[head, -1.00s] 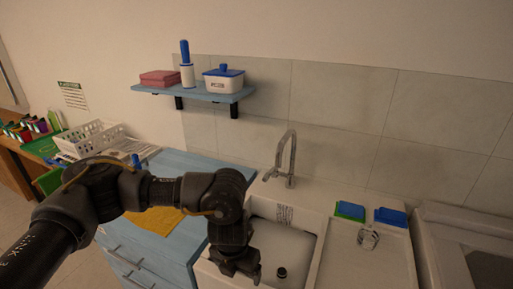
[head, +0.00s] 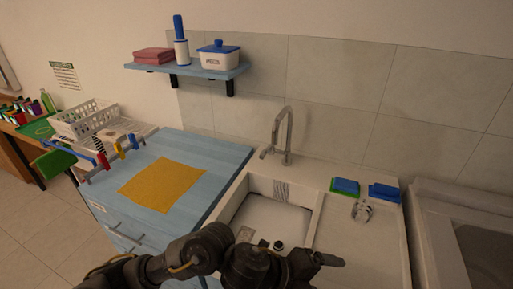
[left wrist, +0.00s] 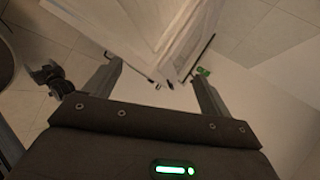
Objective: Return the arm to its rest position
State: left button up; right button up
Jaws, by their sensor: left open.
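My left arm crosses the bottom of the head view, and my left gripper (head: 320,261) is at the bottom centre, in front of the sink (head: 229,209). In the left wrist view my left gripper (left wrist: 157,82) has its two fingers spread apart with nothing between them. A pale cabinet-like body lies beyond the fingertips there. My right gripper cannot be made out in the head view. A dark jointed part at the left of the wrist view is not clear enough to name.
A blue cabinet (head: 222,155) with a yellow cloth (head: 163,185) stands left of the sink. The faucet (head: 286,135) rises behind the basin. A shelf (head: 190,75) hangs above.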

pick_arm(q)
jog(key=w+a+f+n+t+y, duration=0.2)
jog(key=a+f+n+t+y, duration=0.1)
jog(key=a+n, duration=0.65)
jog(key=w+a+f+n+t+y, duration=0.2)
jog(key=a+f+n+t, duration=0.15)
jog(key=a+n, duration=0.55)
jog(key=s+a+f+n+g+y, duration=0.25)
jog(key=s+a+f+n, duration=0.3)
jog(key=s+a, duration=0.35)
jog(key=s+a+f+n+g+y, duration=0.2)
jog(key=s+a+f+n+y, duration=0.35)
jog(key=a, duration=0.55)
jog(key=s+f+g+h+b, duration=0.25)
jog(key=f+b, duration=0.25)
jog(key=f, duration=2.5)
jog(key=s+a+f+b, duration=0.1)
jog(key=s+f+b, duration=0.1)
jog(key=s+f, duration=0.6)
jog(key=s+a+f+y+b, duration=0.1)
jog(key=s+a+f+b, duration=0.1)
jog(key=s+f, duration=0.7)
notch_tip(320, 180, down, 4)
jog(key=shift+s+f+g+b, duration=0.15)
jog(key=shift+s+g+b, duration=0.2)
jog(key=shift+b, duration=0.15)
